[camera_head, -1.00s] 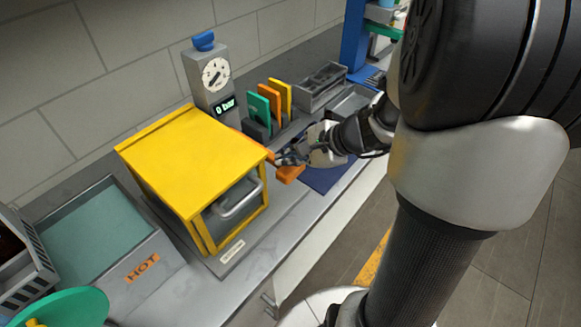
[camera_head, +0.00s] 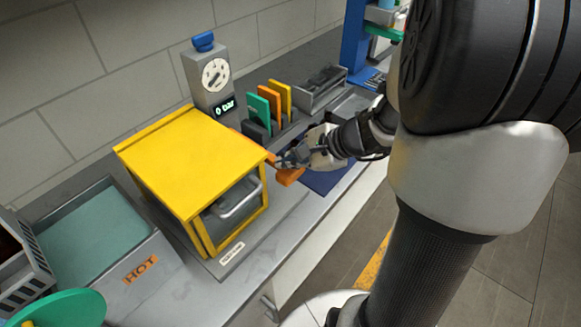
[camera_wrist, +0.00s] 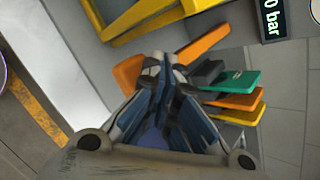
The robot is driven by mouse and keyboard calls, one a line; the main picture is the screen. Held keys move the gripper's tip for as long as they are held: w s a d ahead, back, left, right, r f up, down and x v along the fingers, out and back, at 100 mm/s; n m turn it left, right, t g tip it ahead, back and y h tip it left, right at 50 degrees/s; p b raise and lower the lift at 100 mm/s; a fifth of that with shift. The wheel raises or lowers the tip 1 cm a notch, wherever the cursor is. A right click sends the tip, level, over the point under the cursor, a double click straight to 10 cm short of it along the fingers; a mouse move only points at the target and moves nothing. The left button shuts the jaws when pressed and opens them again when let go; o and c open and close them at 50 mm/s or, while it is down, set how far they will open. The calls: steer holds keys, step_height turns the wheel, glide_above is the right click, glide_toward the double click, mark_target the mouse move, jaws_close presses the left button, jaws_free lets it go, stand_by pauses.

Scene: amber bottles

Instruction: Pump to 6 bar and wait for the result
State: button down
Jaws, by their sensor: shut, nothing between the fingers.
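A grey pressure unit (camera_head: 205,85) with a round dial gauge (camera_head: 215,74) and a blue knob on top stands behind a yellow box frame (camera_head: 190,155). Its small display (camera_head: 224,106) reads 0 bar, also in the wrist view (camera_wrist: 271,20). A grey lidded vessel with a handle (camera_head: 236,204) sits inside the yellow frame. An orange lever (camera_wrist: 203,43) runs beside the frame to a wider orange end (camera_wrist: 128,73), which also shows in the head view (camera_head: 290,176). My gripper (camera_head: 280,162) is shut and empty, its fingertips (camera_wrist: 162,65) at the lever, touching or very close; I cannot tell which.
Green, orange and yellow panels (camera_head: 270,100) stand in a dark rack right of the gauge. A grey tray marked HOT (camera_head: 142,268) lies left of the frame. A blue mat (camera_head: 325,179) lies under my wrist. The bench's front edge is close by.

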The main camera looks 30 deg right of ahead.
mark_target(293, 173)
steer(key=shift+f+b, duration=2.3)
steer(key=shift+f, duration=0.1)
stand_by(1.5)
steer(key=shift+r, duration=0.15)
stand_by(0.5)
steer(key=shift+r+p, duration=2.55)
steer(key=shift+r, duration=0.5)
step_height(293, 173, up, 5)
steer(key=p, duration=0.4)
